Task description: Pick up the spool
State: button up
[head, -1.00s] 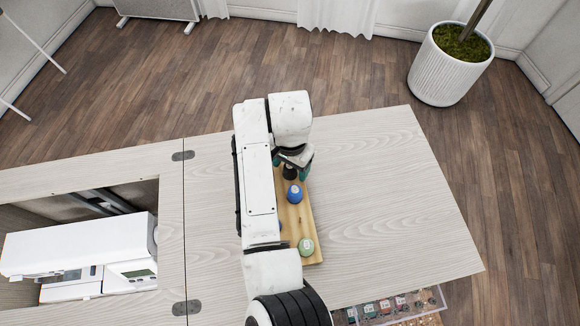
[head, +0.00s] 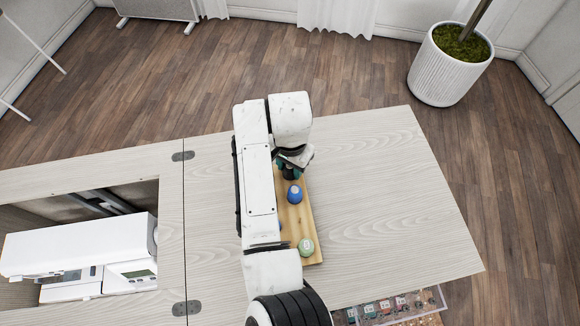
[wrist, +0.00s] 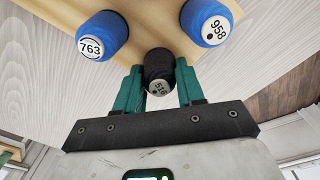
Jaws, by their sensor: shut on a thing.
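A black spool labelled 516 (wrist: 158,68) is between the green fingers of my gripper (wrist: 158,86) in the wrist view, and they are shut on it. In the head view my gripper (head: 291,172) is over the far end of a narrow wooden board (head: 309,218), and the black spool is mostly hidden by it. Whether the spool still touches the board I cannot tell.
Blue spools labelled 763 (wrist: 102,36) and 958 (wrist: 207,22) stand either side of the black one. The tabletop (head: 390,200) right of the board is clear. A sewing machine (head: 80,260) sits left.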

jog(key=shift+r, duration=0.1)
notch_tip(320, 180, up, 10)
jog(key=shift+f, duration=0.1)
dwell(0.3)
